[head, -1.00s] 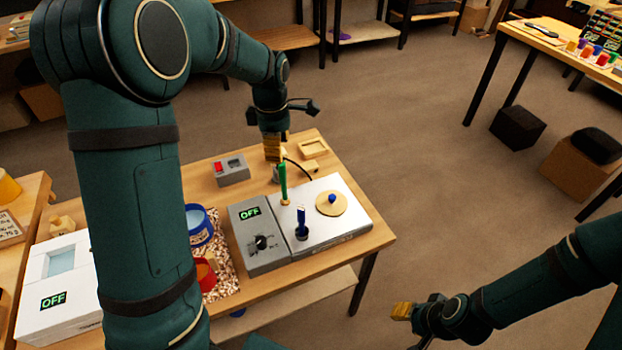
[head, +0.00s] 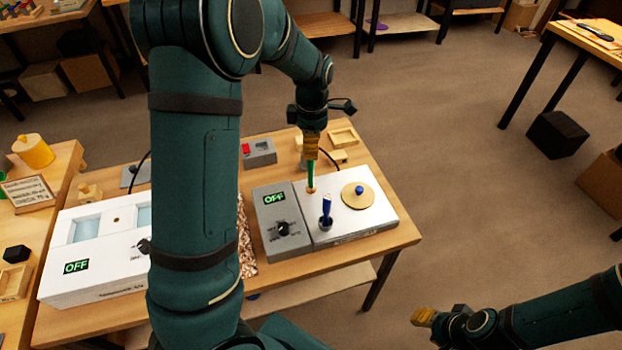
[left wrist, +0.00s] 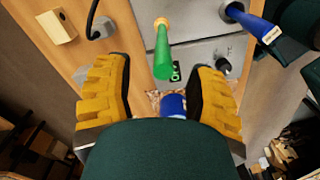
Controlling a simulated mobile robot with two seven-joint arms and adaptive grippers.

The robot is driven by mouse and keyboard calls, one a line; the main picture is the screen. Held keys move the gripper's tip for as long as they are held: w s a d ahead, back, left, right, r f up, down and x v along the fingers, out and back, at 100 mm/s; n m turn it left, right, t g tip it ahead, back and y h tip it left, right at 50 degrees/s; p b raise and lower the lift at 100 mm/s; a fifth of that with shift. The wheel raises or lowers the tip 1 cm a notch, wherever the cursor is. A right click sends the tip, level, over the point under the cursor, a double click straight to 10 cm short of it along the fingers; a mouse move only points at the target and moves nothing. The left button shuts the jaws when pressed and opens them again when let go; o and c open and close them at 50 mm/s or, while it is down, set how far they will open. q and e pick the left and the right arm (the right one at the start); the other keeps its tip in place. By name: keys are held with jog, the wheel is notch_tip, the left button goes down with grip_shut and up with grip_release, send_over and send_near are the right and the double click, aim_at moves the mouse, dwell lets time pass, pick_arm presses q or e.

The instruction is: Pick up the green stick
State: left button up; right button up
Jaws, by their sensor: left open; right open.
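The green stick (head: 310,173) stands upright in a small light-coloured seat on the grey and silver device (head: 348,222). My left gripper (head: 311,156) is above it, with its yellow fingers around the top of the stick in the head view. In the left wrist view the green stick (left wrist: 162,55) shows between the open yellow fingers of the left gripper (left wrist: 160,92), apart from both. My right gripper (head: 424,317) is away from the table at the lower right, empty.
A blue stick (head: 326,210) stands in front of the green one. A wooden disc with a blue knob (head: 357,195) lies to the right. A white box (head: 95,250) and a grey box with a red part (head: 260,153) are on the same table. Its right side is free.

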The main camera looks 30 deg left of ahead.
aim_at(311, 171)
pick_arm(q)
jog(key=f, duration=0.3)
jog(key=f+b, duration=0.1)
jog(key=shift+s+f, duration=0.25)
jog(key=shift+f, duration=0.05)
grip_shut()
